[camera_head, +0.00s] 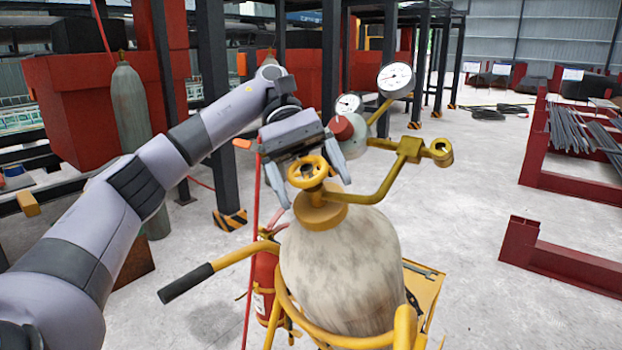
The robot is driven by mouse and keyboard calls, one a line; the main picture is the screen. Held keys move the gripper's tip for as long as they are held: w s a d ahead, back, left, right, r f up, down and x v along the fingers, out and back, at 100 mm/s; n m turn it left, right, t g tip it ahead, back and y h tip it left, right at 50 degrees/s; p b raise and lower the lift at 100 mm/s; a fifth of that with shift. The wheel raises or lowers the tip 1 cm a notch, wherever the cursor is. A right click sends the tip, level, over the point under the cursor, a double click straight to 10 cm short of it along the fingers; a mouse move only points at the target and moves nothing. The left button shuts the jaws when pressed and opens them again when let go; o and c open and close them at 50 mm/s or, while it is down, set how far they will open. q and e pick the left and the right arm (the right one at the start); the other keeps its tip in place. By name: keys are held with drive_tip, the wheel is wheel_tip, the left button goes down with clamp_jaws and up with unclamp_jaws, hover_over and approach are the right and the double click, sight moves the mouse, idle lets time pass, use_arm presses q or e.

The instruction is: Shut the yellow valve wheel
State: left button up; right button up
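The yellow valve wheel (307,172) sits on top of a worn whitish gas cylinder (345,265), above its yellow collar. My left gripper (314,188) reaches in from the left and points down over the wheel. Its two fingers are spread, one on each side of the wheel. Small gaps seem to show between the fingers and the rim, but I cannot tell for sure whether either finger touches it. The gripper body hides the area behind the wheel. My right gripper is not in view.
Two pressure gauges (395,79) and a red knob (342,127) stand close behind the gripper. A yellow pipe arm (400,165) extends right of the wheel. A yellow cart with a black-gripped handle (188,283) holds the cylinder. A red extinguisher (265,283) is beside it. Floor to the right is open.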

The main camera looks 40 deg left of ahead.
use_arm(q)
drive_tip(key=shift+w+d+n+t+h, duration=0.1)
drive_tip(key=shift+w+n+t+h, duration=0.1)
drive_tip(key=shift+n+t+h, duration=0.85)
